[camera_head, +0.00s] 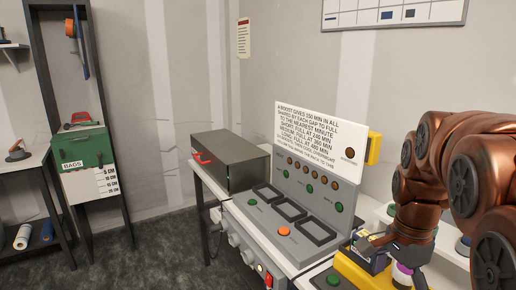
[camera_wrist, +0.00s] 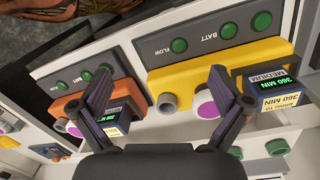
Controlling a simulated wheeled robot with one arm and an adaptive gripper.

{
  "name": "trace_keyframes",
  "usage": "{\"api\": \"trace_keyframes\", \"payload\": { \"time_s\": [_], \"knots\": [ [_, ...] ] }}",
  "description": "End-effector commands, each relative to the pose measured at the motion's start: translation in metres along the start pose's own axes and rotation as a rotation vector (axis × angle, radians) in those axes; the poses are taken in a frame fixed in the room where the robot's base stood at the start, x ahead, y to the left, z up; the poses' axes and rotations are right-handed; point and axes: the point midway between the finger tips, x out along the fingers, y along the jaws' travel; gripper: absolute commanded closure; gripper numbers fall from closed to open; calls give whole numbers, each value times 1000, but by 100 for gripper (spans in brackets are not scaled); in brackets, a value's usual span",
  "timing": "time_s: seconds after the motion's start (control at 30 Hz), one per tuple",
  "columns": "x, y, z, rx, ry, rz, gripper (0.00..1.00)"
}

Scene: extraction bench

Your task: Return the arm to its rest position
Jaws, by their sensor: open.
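My copper-coloured arm (camera_head: 440,165) reaches in from the right in the head view, bent down over the bench. My gripper (camera_wrist: 167,88) is open in the wrist view, with its two dark purple-grey fingers spread and no object held between them. The right finger overlaps a yellow unit (camera_wrist: 210,58) with a grey knob and green buttons. The left finger overlaps an orange unit (camera_wrist: 75,100). A dark battery block (camera_wrist: 272,88) marked MEDIUM and 360 MIN sits at the yellow unit, right of the right finger. Whether the fingers touch anything is unclear.
A grey console (camera_head: 315,185) with lamps, dark panels and a white text sign (camera_head: 322,135) stands left of my arm. A dark box (camera_head: 231,158) with a red handle is behind it. A green bags box (camera_head: 84,148) sits on the far-left rack. Floor between is clear.

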Motion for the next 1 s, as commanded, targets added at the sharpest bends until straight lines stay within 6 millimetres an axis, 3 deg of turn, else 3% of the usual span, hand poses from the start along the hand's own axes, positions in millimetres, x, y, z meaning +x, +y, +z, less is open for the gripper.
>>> {"api": "trace_keyframes", "payload": {
  "time_s": [0.2, 0.6, 0.8, 1.0],
  "knots": [
    [20, 36, 38, -326, -10, 17, 0],
    [67, 110, 95, -948, -42, 56, 0],
    [88, 141, 113, -1210, -58, 68, 0],
    [98, 155, 120, -1331, -66, 76, 0]
  ]
}}
